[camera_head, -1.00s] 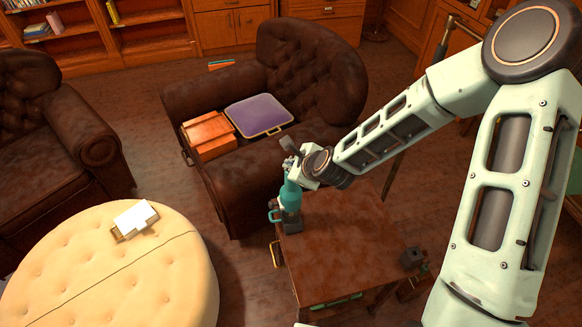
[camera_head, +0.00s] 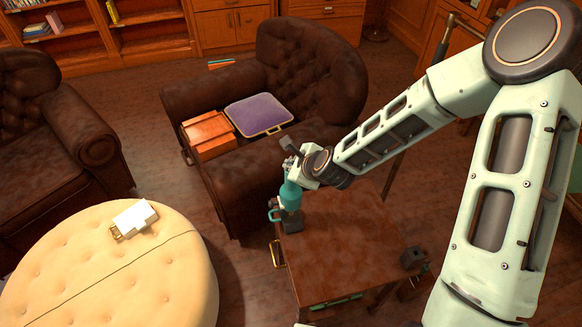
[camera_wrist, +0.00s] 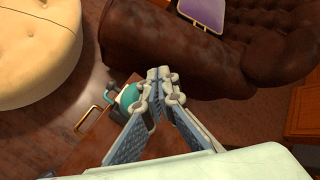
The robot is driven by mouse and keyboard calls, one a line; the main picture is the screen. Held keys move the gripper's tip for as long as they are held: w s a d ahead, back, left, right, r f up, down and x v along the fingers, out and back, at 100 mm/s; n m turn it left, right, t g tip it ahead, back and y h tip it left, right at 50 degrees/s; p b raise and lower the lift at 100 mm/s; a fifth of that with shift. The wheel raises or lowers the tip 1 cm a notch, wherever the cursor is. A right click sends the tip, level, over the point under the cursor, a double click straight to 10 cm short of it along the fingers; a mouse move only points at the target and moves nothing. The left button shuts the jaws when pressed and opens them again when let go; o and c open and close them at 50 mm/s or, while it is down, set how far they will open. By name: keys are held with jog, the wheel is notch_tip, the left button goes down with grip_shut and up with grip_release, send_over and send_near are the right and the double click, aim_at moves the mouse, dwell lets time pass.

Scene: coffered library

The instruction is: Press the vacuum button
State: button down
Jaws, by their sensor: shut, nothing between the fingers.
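A teal and dark device, which looks like the vacuum (camera_head: 290,197), stands at the far left corner of a small wooden table (camera_head: 345,250). In the wrist view, part of the teal vacuum (camera_wrist: 130,95) shows just left of my fingers. My gripper (camera_head: 290,168) is right at the top of the vacuum in the head view. In the wrist view, my gripper (camera_wrist: 161,76) has its fingertips together, with nothing held. I cannot tell whether they touch the vacuum. Its button cannot be made out, and my fingers hide part of the device.
A small dark block (camera_head: 412,257) sits at the table's right side. A round cream ottoman (camera_head: 110,275) is at left. The table's middle is clear.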

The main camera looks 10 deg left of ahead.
jog(key=shift+f, duration=0.15)
jog(key=shift+r, duration=0.4)
dwell(0.4)
notch_tip(320, 180, up, 6)
jog(key=p, duration=0.5)
jog(key=shift+r, duration=0.1)
dwell(0.3)
